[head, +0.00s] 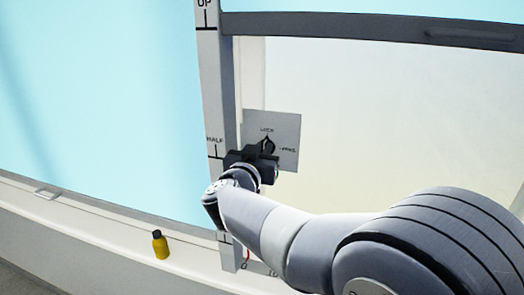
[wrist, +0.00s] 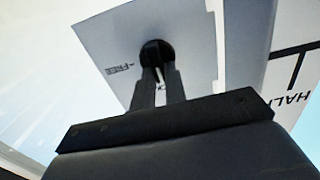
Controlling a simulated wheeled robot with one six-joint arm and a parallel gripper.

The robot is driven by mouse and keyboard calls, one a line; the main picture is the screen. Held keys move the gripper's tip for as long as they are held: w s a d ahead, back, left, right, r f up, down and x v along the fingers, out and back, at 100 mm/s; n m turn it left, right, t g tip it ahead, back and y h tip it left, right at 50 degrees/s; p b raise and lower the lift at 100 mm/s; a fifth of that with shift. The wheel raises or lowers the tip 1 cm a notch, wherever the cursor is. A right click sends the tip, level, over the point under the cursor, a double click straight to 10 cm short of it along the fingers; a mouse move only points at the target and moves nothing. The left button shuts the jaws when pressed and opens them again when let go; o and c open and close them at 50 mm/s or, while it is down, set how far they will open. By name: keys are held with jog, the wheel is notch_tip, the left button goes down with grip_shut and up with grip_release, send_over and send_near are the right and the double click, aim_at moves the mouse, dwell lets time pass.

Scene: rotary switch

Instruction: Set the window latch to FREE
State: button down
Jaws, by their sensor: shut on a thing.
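The window latch is a black knob (head: 268,144) on a grey plate (head: 288,130) on the window. The plate reads LOCK at the top and FREE at the right. The knob's pointed end is up, toward LOCK. My gripper (head: 264,156) reaches the knob from below and in front, covering its lower part. In the wrist view the plate (wrist: 185,30) appears upside down, with FREE at the left. My gripper's two fingers (wrist: 158,76) are closed on the knob (wrist: 154,50), one on each side, and partly cover the LOCK lettering.
A grey upright strip (head: 216,110) marked HALF runs just left of the plate. A dark crossbar (head: 370,28) spans above. A yellow bottle with a black cap (head: 160,246) stands on the sill at the lower left. My arm fills the lower right.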

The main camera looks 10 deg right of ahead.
jog(key=shift+s+d+f+m+b, duration=0.1)
jog(key=shift+d+f+m+b, duration=0.1)
jog(key=shift+m+b, duration=2.05)
jog(key=shift+s+d+f+m+b, duration=0.15)
jog(key=shift+m+b, duration=0.6)
jog(key=shift+m, duration=2.95)
jog(key=shift+d+f+m+b, duration=0.1)
jog(key=shift+f+m+b, duration=0.15)
jog(key=shift+m+b, duration=2)
jog(key=shift+m+p, duration=0.65)
jog(key=shift+m, duration=0.25)
jog(key=c, duration=1.4)
grip_release()
jog(key=shift+c, duration=0.2)
jog(key=shift+s, duration=0.1)
